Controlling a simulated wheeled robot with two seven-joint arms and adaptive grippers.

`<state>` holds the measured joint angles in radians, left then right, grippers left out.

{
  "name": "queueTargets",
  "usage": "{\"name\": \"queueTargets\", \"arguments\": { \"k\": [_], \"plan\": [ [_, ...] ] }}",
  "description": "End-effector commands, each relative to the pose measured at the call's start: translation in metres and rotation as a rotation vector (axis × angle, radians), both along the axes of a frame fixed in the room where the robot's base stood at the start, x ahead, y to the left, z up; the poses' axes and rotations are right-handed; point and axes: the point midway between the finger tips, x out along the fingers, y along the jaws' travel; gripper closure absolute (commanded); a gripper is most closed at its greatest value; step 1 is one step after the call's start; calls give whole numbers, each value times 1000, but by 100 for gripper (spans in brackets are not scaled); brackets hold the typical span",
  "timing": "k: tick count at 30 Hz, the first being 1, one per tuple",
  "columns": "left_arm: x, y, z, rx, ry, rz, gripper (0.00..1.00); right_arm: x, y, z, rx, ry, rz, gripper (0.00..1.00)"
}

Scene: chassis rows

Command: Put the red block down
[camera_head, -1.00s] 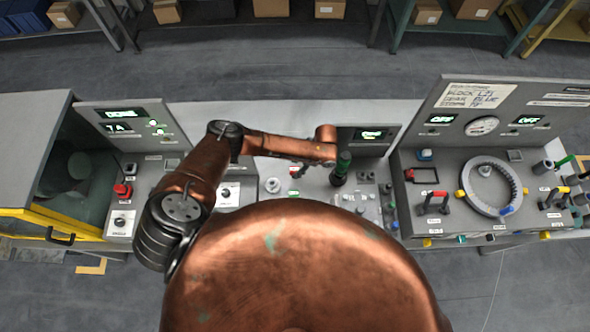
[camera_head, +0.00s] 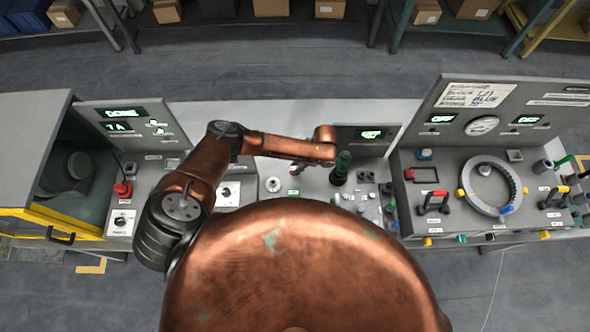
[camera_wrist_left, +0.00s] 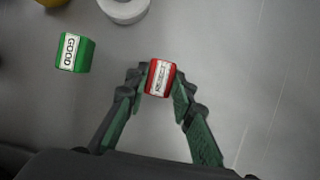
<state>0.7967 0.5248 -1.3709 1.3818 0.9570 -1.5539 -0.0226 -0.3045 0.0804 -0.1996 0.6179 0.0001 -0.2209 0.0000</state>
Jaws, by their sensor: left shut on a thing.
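My left gripper (camera_wrist_left: 158,84) is shut on the red block (camera_wrist_left: 160,76), which sits between its green-padded fingertips and has a white label too small to read. Under the block is a plain grey surface; I cannot tell whether it touches it. A green block (camera_wrist_left: 74,52) marked GOOD lies apart, to the left of the gripper in the left wrist view. In the head view, my copper left arm reaches in from the left and the gripper is mostly hidden behind it, over the middle bench. My right gripper is not in view.
A white ring (camera_wrist_left: 124,7) is at the top of the wrist view. The right console (camera_head: 450,160) holds a grey ring (camera_head: 467,190) and handles. The surface right of the gripper is clear in the wrist view.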

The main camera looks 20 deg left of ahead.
Motion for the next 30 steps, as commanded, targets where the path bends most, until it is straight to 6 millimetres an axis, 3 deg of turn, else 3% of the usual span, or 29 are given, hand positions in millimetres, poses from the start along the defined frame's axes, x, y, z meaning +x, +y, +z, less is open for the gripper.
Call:
{"name": "queueTargets", "arguments": {
  "k": [8,14,24,30],
  "plan": [
    [0,0,4,0,0,1,100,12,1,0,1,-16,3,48],
    [1,0,27,-3,-2,-1,100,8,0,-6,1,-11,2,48],
    [-55,-17,95,-4,1,-6,100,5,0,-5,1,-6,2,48],
    [-99,-30,113,-3,1,-3,100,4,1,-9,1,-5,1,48]
  ]
}}
